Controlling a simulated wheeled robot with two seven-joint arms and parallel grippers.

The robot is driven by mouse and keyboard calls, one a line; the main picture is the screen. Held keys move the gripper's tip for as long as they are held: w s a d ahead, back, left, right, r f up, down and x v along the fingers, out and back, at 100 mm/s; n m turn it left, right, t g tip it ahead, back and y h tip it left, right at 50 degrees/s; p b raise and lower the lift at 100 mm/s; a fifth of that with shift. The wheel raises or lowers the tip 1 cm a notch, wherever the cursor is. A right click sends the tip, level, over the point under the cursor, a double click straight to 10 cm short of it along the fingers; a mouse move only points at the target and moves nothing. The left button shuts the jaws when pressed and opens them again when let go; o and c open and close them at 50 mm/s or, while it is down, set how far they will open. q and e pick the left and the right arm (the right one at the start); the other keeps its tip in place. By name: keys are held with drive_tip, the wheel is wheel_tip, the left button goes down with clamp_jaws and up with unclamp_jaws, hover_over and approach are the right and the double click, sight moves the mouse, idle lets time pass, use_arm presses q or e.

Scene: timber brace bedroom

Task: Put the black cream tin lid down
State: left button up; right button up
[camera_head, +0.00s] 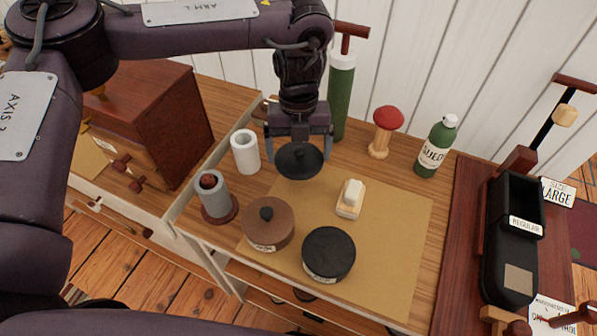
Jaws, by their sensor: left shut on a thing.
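My left gripper (298,146) points down and is shut on the black cream tin lid (299,161), a round dark disc with a small knob. It holds the lid above the back part of the tan mat (385,225). The black cream tin (329,265) stands on the mat's front part, apart from the lid and gripper. Its top is dark, without a knob. A brown tin (267,232) with a dark knob on its lid stands to its left. My right gripper is out of view.
A small block on a wooden dish (350,199) sits on the mat. Behind are a white cup (245,152), a red-topped wooden stand (384,132), a green bottle (436,147) and a green cylinder (341,98). A grey holder (216,196) stands left. The mat's right side is clear.

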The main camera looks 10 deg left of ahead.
sight(299, 159)
use_arm(q)
wheel_tip(299, 159, down, 4)
drive_tip(key=shift+r, duration=0.2)
wheel_tip(299, 159, down, 4)
drive_tip(key=shift+r, duration=0.1)
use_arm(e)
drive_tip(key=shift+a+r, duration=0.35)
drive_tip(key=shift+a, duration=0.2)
